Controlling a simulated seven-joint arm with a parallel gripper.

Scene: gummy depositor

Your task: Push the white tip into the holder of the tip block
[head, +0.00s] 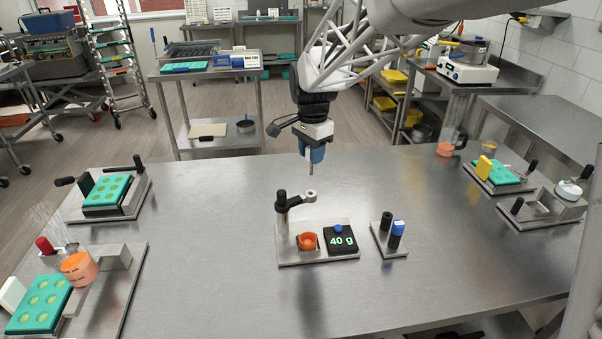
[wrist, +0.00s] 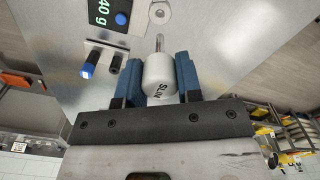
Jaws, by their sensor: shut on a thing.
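My gripper (wrist: 160,85) has its blue fingers closed on the sides of the white tip (wrist: 158,75), a white cylinder marked "SLIM" with a thin metal nozzle. In the head view my gripper (head: 313,155) hangs in the air above the table's back part, with the nozzle pointing down. A small metal block (head: 388,246) to the right of the scale carries a black post and a blue-capped dark post; it looks like the tip block. The wrist view also shows this block (wrist: 103,58), to the left of my gripper. I cannot make out an open holder on it.
A metal base (head: 300,258) holds an orange cup, a black display reading 40 g and a black post with a ringed arm (head: 310,196). Green-mould stations (head: 108,192) stand at left and right.

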